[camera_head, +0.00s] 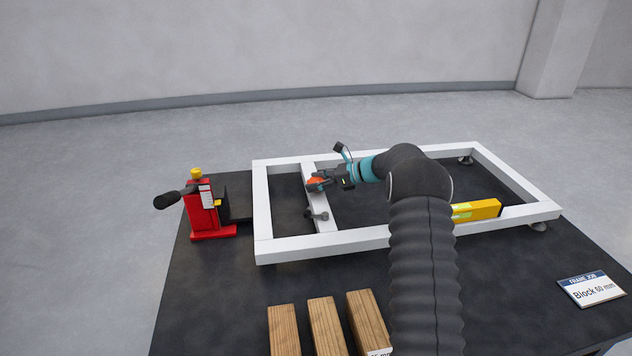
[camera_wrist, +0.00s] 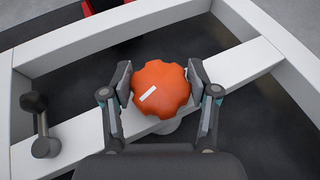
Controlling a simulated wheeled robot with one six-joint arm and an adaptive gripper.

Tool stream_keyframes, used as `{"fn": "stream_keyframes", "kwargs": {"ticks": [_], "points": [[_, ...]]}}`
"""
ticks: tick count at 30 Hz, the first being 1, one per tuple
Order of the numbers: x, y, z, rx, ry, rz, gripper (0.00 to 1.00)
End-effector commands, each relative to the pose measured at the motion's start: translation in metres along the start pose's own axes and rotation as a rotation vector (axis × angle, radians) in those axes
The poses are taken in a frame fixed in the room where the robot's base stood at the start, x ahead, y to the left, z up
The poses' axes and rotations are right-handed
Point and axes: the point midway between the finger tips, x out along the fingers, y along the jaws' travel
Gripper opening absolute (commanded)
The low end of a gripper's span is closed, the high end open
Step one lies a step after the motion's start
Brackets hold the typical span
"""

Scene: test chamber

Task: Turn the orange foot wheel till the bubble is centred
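The orange foot wheel (camera_wrist: 162,88) is a lobed knob with a white mark on its top, at the frame's crossbar. It shows small in the head view (camera_head: 315,183). My gripper (camera_wrist: 160,82) has one finger pad on each side of the wheel, and both pads appear to touch its rim. In the head view my gripper (camera_head: 328,181) reaches the wheel from the right. A yellow spirit level (camera_head: 478,210) lies along the white frame (camera_head: 330,243) at the right, with a greenish window. My arm hides its left part, and the bubble is too small to make out.
A dark lever (camera_head: 317,214) sits on the crossbar, also in the wrist view (camera_wrist: 42,125). A red jack (camera_head: 203,212) with a black handle stands left of the frame. Wooden blocks (camera_head: 326,325) lie in front. A sign reading "Block 60 mm" (camera_head: 591,289) lies at the right.

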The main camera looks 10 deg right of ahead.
Motion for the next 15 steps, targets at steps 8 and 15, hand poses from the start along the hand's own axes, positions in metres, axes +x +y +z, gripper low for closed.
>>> {"fn": "stream_keyframes", "kwargs": {"ticks": [8, 15], "points": [[-0.001, 0.0, -0.001, 0.001, 0.0, -0.001, 0.81], [-0.01, -0.001, -0.001, 0.001, 0.001, -0.004, 0.81]]}}
